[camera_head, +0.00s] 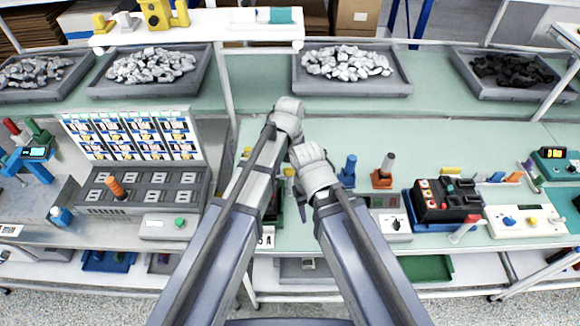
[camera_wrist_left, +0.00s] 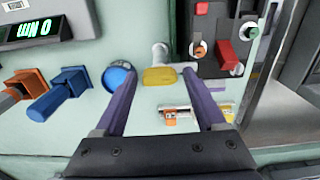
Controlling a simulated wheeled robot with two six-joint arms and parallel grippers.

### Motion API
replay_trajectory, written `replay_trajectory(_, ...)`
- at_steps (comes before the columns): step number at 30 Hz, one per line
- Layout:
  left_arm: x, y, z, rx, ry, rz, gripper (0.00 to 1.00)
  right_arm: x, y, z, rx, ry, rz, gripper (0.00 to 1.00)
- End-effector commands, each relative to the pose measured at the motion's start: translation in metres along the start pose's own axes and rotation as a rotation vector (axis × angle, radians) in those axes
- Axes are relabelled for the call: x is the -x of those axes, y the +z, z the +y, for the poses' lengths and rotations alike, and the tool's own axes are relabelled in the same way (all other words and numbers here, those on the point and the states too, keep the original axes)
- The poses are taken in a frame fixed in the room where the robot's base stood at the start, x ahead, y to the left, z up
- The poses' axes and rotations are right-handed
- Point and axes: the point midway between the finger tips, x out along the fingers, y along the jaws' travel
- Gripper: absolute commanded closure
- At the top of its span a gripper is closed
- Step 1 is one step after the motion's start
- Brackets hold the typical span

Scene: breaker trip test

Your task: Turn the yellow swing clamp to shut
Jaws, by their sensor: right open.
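In the left wrist view, a short yellow bar (camera_wrist_left: 159,76), which looks like the swing clamp, lies beside a pale post (camera_wrist_left: 160,52). A dark breaker panel (camera_wrist_left: 222,38) with red parts stands to its right. My left gripper (camera_wrist_left: 159,80) is open, its purple fingers on either side of the yellow bar; I cannot tell if they touch it. In the head view my left gripper (camera_head: 288,110) and right gripper (camera_head: 315,172) are close together over the bench and largely hide this spot. The right gripper is open; its fingers are mostly hidden.
A blue round knob (camera_wrist_left: 118,76) is close by my left finger. Small orange and clear parts (camera_wrist_left: 180,118) lie near the fingers. A blue post (camera_head: 348,170) and a red-based post (camera_head: 384,172) stand to the right. Grey stone trays (camera_head: 352,88) line the back.

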Motion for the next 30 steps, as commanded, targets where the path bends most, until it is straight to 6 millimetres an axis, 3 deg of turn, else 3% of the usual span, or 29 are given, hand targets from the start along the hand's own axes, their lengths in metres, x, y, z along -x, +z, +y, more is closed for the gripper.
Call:
replay_trajectory(14, 0.005, 0.0, 0.0, -0.001, 0.0, 0.0, 0.18, 0.005, 0.0, 0.001, 0.0, 0.0, 0.0, 0.5)
replay_trajectory(20, 0.022, 0.0, 0.0, -0.001, 0.0, 0.0, 0.18, 0.022, 0.001, 0.002, 0.001, 0.0, 0.0, 0.5)
replay_trajectory(30, 0.067, 0.0, 0.0, -0.001, 0.0, 0.0, 0.18, 0.066, 0.004, 0.006, -0.003, -0.001, 0.0, 0.5)
